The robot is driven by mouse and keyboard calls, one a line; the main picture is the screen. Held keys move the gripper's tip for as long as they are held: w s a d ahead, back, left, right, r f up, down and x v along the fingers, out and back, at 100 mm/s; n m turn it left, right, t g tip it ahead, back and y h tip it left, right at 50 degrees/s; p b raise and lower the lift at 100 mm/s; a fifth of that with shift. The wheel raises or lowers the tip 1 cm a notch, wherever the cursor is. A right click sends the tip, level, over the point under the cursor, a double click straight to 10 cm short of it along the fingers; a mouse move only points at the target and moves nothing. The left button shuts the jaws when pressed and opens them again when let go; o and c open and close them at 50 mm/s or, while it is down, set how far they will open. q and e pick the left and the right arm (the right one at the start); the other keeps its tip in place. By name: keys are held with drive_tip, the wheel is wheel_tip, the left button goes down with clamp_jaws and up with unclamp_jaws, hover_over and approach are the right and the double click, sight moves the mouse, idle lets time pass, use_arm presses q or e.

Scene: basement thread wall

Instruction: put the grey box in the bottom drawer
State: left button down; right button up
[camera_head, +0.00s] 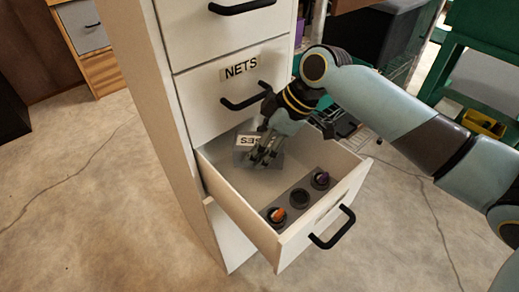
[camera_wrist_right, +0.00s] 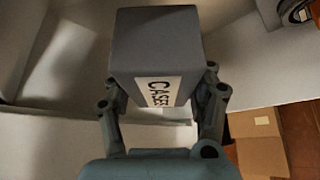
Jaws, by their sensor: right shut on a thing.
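The grey box (camera_head: 240,157) has a white label, which reads "CASES" in the right wrist view (camera_wrist_right: 155,45). My right gripper (camera_head: 263,156) is shut on the box, with a finger on each side of it in the right wrist view (camera_wrist_right: 162,95). The gripper points down into the back part of the open, lowest visible drawer (camera_head: 318,224), below the drawer marked NETS (camera_head: 203,99). The box is at the back left of this drawer; I cannot tell whether it touches the floor. My left gripper is not in view.
A grey strip (camera_head: 286,208) with round wells lies along the drawer's front, holding small orange and purple items. The drawer floor between strip and box is clear. A green stand (camera_head: 448,55) with a yellow bin (camera_head: 484,123) is at right. Open concrete lies left.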

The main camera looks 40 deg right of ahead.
drive_tip(key=shift+f, duration=0.6)
drive_tip(key=shift+s, duration=0.1)
drive_tip(key=shift+f, duration=0.1)
drive_tip(key=shift+f, duration=0.5)
drive_tip(key=o, duration=1.2)
drive_tip(key=shift+r, duration=0.1)
